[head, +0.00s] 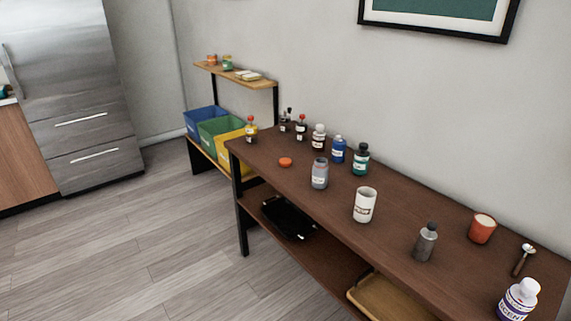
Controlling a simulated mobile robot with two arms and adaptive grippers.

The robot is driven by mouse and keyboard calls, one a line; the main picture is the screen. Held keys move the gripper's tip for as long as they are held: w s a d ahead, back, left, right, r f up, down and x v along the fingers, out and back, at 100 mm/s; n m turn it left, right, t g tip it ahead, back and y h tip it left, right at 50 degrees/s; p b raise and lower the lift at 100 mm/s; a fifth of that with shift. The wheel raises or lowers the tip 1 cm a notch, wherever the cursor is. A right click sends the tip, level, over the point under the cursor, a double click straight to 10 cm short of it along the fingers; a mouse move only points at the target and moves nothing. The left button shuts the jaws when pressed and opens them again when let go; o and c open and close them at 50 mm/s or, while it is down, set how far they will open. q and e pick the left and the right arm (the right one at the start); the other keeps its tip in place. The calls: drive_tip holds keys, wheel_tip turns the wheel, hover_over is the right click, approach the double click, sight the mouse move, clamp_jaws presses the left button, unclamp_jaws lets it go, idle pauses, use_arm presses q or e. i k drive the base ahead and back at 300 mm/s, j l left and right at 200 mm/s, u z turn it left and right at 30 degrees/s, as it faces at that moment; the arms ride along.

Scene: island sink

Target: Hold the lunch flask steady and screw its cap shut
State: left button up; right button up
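A grey flask-like jar (320,173) with a pale label stands upright near the front edge of the dark wooden table. It looks like the lunch flask, but I cannot be sure. A small orange-red cap (285,162) lies on the table to its left, apart from it. The jar's mouth is too small to make out clearly. Neither of my grippers shows in the head view, and nothing touches the jar or the cap.
A white mug (364,205) stands right of the jar. A grey dark-capped bottle (426,243), an orange cup (482,229), a scoop (523,260) and a white bottle (518,299) are farther right. Several bottles line the back, including a blue one (338,150). Bins (220,127) stand beyond the table.

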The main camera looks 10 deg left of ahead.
sight(320, 169)
drive_tip(key=i+j+z, duration=0.1)
drive_tip(key=z, duration=0.3)
drive_tip(key=j+z, duration=0.15)
drive_tip(key=z, duration=0.2)
drive_tip(key=i+j+z, duration=0.15)
drive_tip(key=j, duration=0.4)
drive_tip(key=i+j+z, duration=0.2)
drive_tip(key=j, duration=0.35)
drive_tip(key=i+j+z, duration=0.15)
drive_tip(key=j, duration=0.4)
drive_tip(key=j+z, duration=0.2)
drive_tip(key=j, duration=0.9)
drive_tip(key=i+j, duration=0.15)
drive_tip(key=j, duration=0.4)
